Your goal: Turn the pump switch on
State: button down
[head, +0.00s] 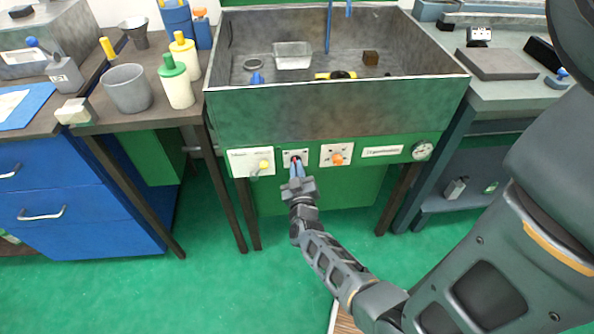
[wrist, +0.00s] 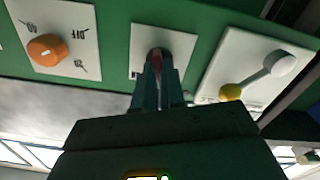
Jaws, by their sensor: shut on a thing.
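The pump switch appears to be the small red-tipped switch on the middle white plate (head: 302,153) of the green front panel; the plate also shows in the wrist view (wrist: 184,44). My gripper (head: 296,170) reaches up to this plate from below. In the wrist view my gripper (wrist: 158,68) has its fingers close together around the switch, with a bit of red between them. The fingers hide most of the switch, so its position cannot be read.
Left of the switch is a plate with a yellow-ended lever (head: 262,165). Right of it is an orange knob (head: 338,159), then a round gauge (head: 422,151). A grey basin (head: 335,108) stands above. The green floor below is mostly clear.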

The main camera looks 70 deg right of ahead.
jog(key=shift+s+m+b, duration=0.1)
jog(key=shift+m+b, duration=1.25)
jog(key=shift+m, duration=3.75)
jog(key=c, duration=1.2)
grip_release()
jog(key=v, duration=0.7)
jog(key=shift+s+a, duration=0.15)
jog(key=shift+a, duration=0.2)
